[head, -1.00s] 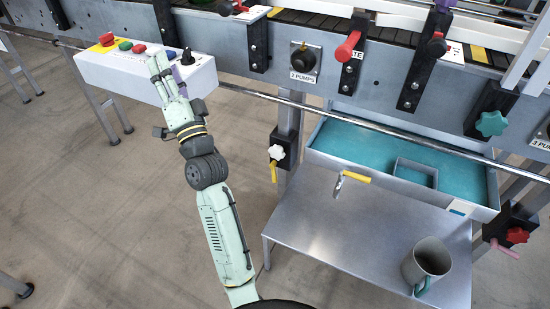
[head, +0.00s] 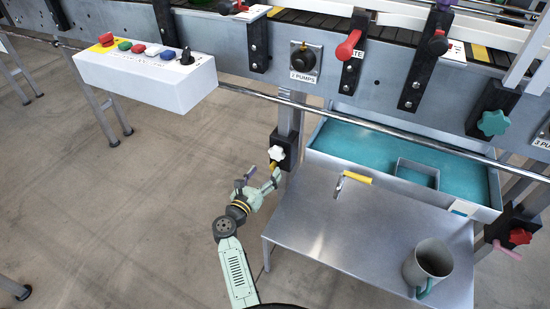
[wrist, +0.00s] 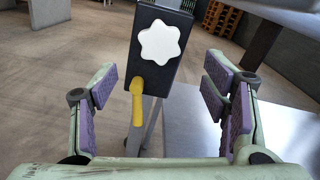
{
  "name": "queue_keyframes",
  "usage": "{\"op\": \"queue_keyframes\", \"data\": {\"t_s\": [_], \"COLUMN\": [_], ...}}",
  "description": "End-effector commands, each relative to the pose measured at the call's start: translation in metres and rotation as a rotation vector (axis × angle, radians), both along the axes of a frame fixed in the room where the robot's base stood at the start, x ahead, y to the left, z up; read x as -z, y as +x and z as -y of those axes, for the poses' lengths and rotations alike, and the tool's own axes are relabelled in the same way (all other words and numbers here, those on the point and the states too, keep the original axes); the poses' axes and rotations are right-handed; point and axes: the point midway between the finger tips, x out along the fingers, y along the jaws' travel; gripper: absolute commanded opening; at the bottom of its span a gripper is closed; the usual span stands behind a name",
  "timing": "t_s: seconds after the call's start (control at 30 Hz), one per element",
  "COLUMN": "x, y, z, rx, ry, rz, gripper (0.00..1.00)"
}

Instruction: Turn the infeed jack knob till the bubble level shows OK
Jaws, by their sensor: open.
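A white star-shaped knob (head: 276,153) sits on a black block on a leg of the machine, with a yellow lever (head: 273,167) below it. The knob (wrist: 160,42) and the yellow lever (wrist: 137,100) also show in the wrist view, ahead of my gripper. My gripper (head: 259,181) is open and empty just below and in front of the block. In the wrist view its purple-padded fingers (wrist: 160,90) stand wide apart to either side of the block's lower part. A teal star knob (head: 493,123) and a red knob (head: 519,236) are farther right. I cannot make out a bubble level.
A steel shelf (head: 310,235) lies right of my gripper, with a grey mug (head: 429,262). A teal-floored tray (head: 476,190) and a yellow-handled tool (head: 354,178) are behind. A round rail (head: 390,130) runs above.

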Motion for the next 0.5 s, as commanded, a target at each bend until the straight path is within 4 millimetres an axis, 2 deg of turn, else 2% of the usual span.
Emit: {"op": "queue_keyframes", "data": {"t_s": [0.3,0.5], "x": [0.001,0.0], "y": [0.055,0.075], "z": [0.027,0.036], "rx": [0.001,0.0], "ry": [0.0,-0.001], "rz": [0.004,0.003], "gripper": [0.68,0.68]}}
